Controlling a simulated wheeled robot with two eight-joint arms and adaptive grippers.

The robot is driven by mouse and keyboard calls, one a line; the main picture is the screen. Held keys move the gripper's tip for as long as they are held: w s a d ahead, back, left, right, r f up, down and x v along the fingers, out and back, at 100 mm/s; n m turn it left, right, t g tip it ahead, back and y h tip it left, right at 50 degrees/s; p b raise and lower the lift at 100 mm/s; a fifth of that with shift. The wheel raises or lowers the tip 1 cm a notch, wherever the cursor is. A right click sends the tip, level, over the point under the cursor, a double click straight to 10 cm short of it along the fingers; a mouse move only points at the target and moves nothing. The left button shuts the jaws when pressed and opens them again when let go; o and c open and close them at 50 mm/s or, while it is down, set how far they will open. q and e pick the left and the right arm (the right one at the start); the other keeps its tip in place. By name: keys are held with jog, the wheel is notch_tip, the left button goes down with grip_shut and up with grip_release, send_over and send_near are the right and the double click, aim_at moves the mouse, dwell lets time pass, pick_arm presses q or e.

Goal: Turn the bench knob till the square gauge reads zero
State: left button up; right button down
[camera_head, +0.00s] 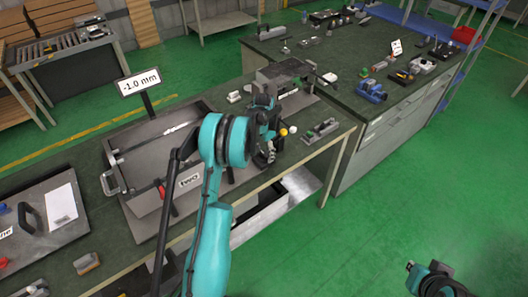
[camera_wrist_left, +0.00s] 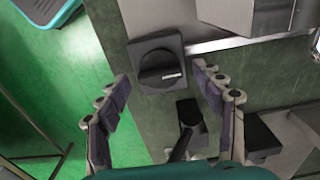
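The square gauge (camera_head: 138,82) is a white sign on a black post above the bench and reads -1.0 mm. The bench knob (camera_wrist_left: 161,69) is a black rotary knob on a square black base, with a light mark on its bar. It shows in the left wrist view; in the head view I cannot pick it out near my gripper. My left gripper (camera_head: 267,156) is over the bench's front edge. In the left wrist view my left gripper (camera_wrist_left: 162,84) is open, its fingers apart on either side of the knob, seemingly not touching it. My right arm (camera_head: 436,280) shows only partly at the bottom right.
A grey metal tray fixture (camera_head: 130,160) lies on the dark green bench. A small device with a green part (camera_head: 320,130) sits right of my left gripper. A blue vise (camera_head: 371,91) stands on the far bench. The green floor at right is clear.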

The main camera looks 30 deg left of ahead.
pick_arm(q)
jog(key=c, duration=1.1)
jog(key=shift+n, duration=0.3)
jog(key=n+b, duration=0.2)
jog(key=n, duration=0.2)
jog(key=n+b, duration=0.1)
jog(key=n, duration=0.4)
jog(key=shift+n, duration=0.4)
jog(key=o, duration=1.2)
jog(key=shift+c, duration=0.2)
